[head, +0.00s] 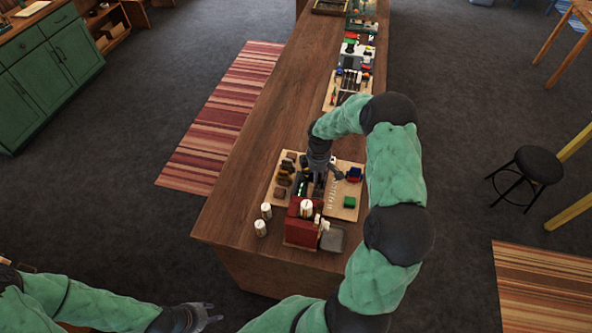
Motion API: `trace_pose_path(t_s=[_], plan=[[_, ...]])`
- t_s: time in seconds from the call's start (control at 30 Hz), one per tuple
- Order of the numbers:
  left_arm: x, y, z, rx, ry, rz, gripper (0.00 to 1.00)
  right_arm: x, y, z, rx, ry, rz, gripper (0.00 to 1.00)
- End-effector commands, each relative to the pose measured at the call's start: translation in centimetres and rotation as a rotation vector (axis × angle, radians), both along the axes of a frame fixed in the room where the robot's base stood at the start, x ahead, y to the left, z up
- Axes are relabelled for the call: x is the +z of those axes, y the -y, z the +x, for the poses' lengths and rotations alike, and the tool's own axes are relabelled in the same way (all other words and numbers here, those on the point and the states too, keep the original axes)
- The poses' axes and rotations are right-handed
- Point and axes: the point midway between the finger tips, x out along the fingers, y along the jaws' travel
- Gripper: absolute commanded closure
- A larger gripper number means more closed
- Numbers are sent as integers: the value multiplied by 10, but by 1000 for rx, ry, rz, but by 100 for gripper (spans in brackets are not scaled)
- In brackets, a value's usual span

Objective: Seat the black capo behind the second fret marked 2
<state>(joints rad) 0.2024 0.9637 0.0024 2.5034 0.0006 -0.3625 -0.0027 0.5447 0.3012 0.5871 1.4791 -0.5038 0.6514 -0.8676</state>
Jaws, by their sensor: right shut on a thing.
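My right gripper (332,176) is over the near part of the long wooden bench, low above a light wooden board (347,213). It is shut on a small dark thing, mostly hidden by the fingers and too small to identify as the black capo. The fret marked 2 cannot be read from here. Dark strips (318,189) lie just below and left of the fingers, beside pale lettering on the board. My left gripper (214,313) is open and empty, low at the bottom of the view, off the bench's near left side.
A red box (300,230), white bottles (266,210) and a grey pad (332,240) stand nearer. The bench's left strip (258,150) is clear.

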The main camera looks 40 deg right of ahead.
Motion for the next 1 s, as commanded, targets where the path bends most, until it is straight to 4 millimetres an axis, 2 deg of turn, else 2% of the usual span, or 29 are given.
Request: trace_pose_path(t_s=[0.1, 0.2, 0.47, 0.8, 1.0], plan=[[3, 0, 0, 0, 0, 0, 60, -3, 11, -12, -3, -1, 0, 100], [2, 0, 0, 0, 0, 0, 60, -6, 13, -15, -2, 0, 0, 100], [-8, 0, 0, 0, 0, 0, 60, -21, 13, -15, -2, 0, 0, 100], [-28, 0, 0, 0, 0, 0, 60, -53, 13, -15, -2, -1, 0, 100], [-32, 0, 0, 0, 0, 0, 60, -62, 13, -14, -2, 1, -1, 100]])
